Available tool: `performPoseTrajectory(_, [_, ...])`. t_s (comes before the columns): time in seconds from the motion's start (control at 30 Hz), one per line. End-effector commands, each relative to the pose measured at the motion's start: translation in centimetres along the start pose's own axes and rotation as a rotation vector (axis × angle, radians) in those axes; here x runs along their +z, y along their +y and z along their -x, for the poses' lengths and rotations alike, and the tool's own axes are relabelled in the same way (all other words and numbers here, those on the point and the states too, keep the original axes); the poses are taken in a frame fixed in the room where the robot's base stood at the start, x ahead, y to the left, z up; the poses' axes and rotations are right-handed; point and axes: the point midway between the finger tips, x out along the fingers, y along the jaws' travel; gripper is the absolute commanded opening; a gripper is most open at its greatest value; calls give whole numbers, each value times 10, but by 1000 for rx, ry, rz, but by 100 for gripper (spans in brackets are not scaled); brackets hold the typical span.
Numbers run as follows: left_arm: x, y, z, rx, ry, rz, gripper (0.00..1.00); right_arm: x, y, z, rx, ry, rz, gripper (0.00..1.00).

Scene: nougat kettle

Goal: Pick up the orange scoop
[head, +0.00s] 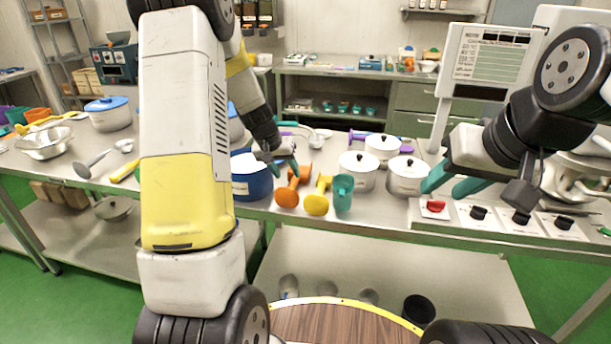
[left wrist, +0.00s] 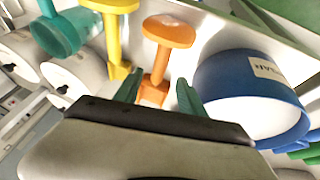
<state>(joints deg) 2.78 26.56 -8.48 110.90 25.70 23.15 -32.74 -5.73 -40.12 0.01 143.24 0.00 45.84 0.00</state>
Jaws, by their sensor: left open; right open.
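An orange scoop (head: 288,196) stands near the front edge of the table in the head view, between a blue pot and a yellow scoop. It also shows in the left wrist view (left wrist: 168,32), its round end toward the camera's top and its lower part between my fingertips. My left gripper (left wrist: 158,92) is open, its teal fingers on either side of the orange scoop's far part, with no clear contact. In the head view the left gripper (head: 283,166) is partly hidden beside the scoop. My right gripper (head: 452,183) is open above the table near the control knobs.
The blue pot (head: 252,186) stands close to the left of the scoop. The yellow scoop (head: 317,203) and a teal cup (head: 343,193) stand close to its right. White lidded pots (head: 358,172) are behind them. A control panel with a red knob (head: 435,206) lies farther right.

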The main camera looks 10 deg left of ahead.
Motion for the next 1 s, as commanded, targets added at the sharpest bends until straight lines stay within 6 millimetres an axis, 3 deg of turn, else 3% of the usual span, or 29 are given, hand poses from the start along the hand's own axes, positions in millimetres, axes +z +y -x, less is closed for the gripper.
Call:
performPoseTrajectory(0.4, [1, 1, -55, 1, -2, 1, 48, 0, 0, 0, 0, 0, 0, 40])
performPoseTrajectory(0.7, [1, 1, -60, 1, 0, 1, 48, 0, 0, 0, 0, 0, 0, 40])
performPoseTrajectory(0.93, [1, 1, -60, 1, 0, 1, 3, 0, 0, 0, 0, 0, 0, 40])
performPoseTrajectory(1.0, [1, 1, -60, 1, 0, 1, 0, 0, 0, 0, 0, 0, 0, 40])
